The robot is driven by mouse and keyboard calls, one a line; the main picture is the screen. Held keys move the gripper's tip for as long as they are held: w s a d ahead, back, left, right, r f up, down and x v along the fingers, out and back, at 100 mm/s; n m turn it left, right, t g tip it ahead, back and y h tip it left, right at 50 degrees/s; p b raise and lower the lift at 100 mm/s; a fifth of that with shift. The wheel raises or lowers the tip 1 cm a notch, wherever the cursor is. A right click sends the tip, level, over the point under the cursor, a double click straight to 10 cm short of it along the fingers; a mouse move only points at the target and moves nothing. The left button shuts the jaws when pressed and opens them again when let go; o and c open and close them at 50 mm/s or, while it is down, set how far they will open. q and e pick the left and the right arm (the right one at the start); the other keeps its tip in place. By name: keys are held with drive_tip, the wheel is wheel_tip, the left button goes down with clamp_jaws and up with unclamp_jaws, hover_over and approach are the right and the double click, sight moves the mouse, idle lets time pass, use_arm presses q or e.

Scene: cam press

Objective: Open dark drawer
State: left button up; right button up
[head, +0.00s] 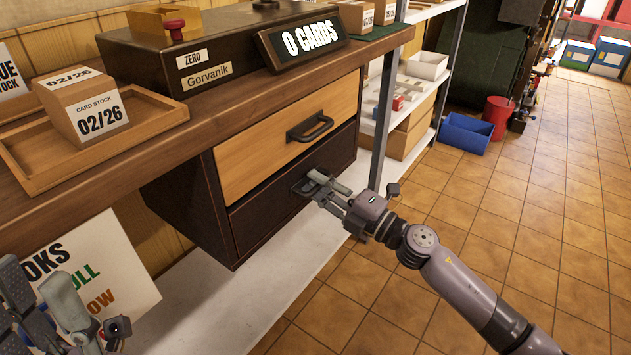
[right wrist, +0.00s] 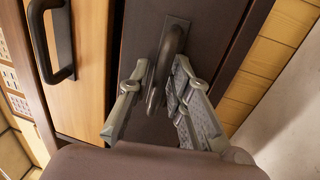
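The dark drawer (head: 262,212) is the lower drawer under the wooden bench, below a light wood drawer (head: 270,135). Its front looks flush with the cabinet. Its dark handle (right wrist: 166,70) shows in the right wrist view. My right gripper (head: 318,183) is at this handle and partly hides it in the head view. In the right wrist view its two fingers (right wrist: 160,85) stand apart, one on each side of the handle, with gaps visible. My left gripper (head: 40,288) is at the lower left of the head view, fingers apart and empty, away from the drawer.
The upper drawer's handle (head: 310,127) sticks out just above my right gripper. A metal shelf post (head: 382,120) stands right of the cabinet. A white lower shelf (head: 215,305) lies beneath. The tiled floor (head: 520,200) at the right is clear near the cabinet.

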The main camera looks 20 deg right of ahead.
clamp_jaws()
idle(0.6)
